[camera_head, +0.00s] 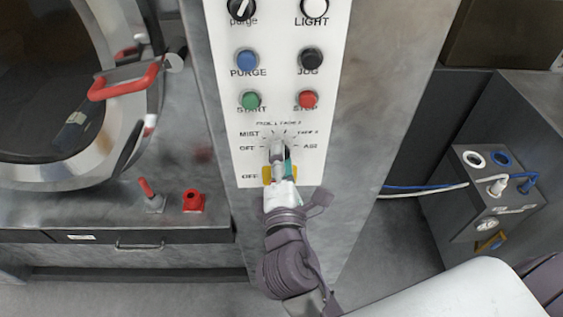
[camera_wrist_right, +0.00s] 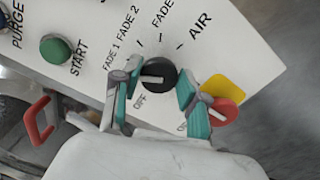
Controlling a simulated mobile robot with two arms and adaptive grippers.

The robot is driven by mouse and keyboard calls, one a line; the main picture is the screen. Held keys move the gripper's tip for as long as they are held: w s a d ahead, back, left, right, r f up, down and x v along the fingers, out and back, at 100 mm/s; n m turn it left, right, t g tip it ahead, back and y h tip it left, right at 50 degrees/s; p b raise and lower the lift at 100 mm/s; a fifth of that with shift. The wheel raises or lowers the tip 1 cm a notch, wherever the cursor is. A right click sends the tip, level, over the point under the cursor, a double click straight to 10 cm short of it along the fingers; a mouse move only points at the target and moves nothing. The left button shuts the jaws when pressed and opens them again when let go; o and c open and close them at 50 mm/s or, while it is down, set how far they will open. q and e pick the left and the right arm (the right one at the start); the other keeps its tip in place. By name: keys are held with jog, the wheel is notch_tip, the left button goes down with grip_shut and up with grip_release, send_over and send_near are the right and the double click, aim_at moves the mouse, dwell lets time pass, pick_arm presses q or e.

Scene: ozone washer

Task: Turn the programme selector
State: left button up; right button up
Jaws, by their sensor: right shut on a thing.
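The programme selector (camera_wrist_right: 157,77) is a round black knob with a white pointer bar, low on a white control panel (camera_head: 222,120). Labels such as OFF, FADE and AIR ring it. In the right wrist view, the pointer bar lies nearly level. My right gripper (camera_head: 281,160) reaches up from below to the selector and covers much of it in the head view. In the right wrist view, its teal-padded fingers (camera_wrist_right: 157,92) stand on either side of the knob, and the gripper is shut on it. My left gripper is in neither view.
A red switch (camera_wrist_right: 223,113) on a yellow plate (camera_wrist_right: 224,88) sits close beside one finger. Green START (camera_head: 250,100) and red STOP (camera_head: 308,99) buttons are above the selector. A round door with a red handle (camera_head: 124,82) is left. Hoses run to a grey box (camera_head: 490,200) at right.

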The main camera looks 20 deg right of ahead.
jog(key=shift+m, duration=0.6)
jog(key=o, duration=1.1)
